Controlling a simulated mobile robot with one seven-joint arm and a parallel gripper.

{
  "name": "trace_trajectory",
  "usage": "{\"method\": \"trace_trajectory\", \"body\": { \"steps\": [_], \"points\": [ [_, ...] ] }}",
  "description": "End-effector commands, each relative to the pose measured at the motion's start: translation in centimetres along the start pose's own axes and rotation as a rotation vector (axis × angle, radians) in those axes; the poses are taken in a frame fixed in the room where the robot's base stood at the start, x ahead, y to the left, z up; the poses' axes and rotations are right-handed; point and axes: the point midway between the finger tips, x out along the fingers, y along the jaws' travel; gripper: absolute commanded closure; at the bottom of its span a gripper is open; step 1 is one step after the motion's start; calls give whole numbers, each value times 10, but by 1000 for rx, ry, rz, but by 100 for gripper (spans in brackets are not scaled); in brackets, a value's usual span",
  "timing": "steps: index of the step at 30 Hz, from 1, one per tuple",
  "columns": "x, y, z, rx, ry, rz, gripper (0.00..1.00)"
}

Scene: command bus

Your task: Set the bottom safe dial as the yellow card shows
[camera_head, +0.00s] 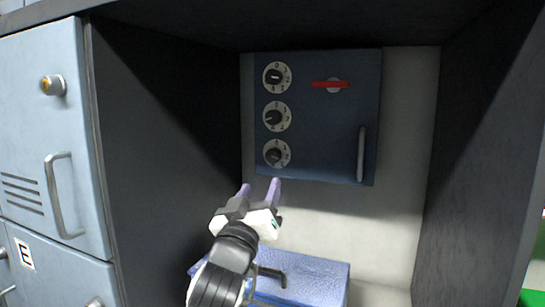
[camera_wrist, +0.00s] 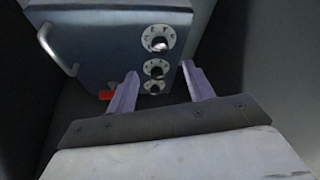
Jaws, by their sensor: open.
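The bottom safe dial (camera_head: 277,154) is a round white dial with a dark knob, lowest of three on the left of the blue-grey safe door (camera_head: 320,120). Its knob's exact setting is too small to read. The wrist view is turned over, so the bottom dial (camera_wrist: 158,40) is the uppermost and largest there. My gripper (camera_head: 260,186) is open and empty, with its two purple fingers just below the bottom dial in the head view. In the wrist view the gripper (camera_wrist: 160,68) points towards the dial column, apparently not touching. No yellow card is in view.
The middle dial (camera_head: 277,116) and top dial (camera_head: 277,77) sit above. A red lever (camera_head: 331,84) and a vertical grey handle (camera_head: 361,154) are on the safe's right. Dark cabinet walls flank the safe. A blue box (camera_head: 318,278) lies below. Blue lockers (camera_head: 45,130) stand left.

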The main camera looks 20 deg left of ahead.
Motion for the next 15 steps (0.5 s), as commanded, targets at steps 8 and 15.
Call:
{"method": "trace_trajectory", "body": {
  "steps": [8,15],
  "points": [
    [63,2,-5,2,-1,1,48],
    [98,1,-3,2,1,0,48]
  ]
}}
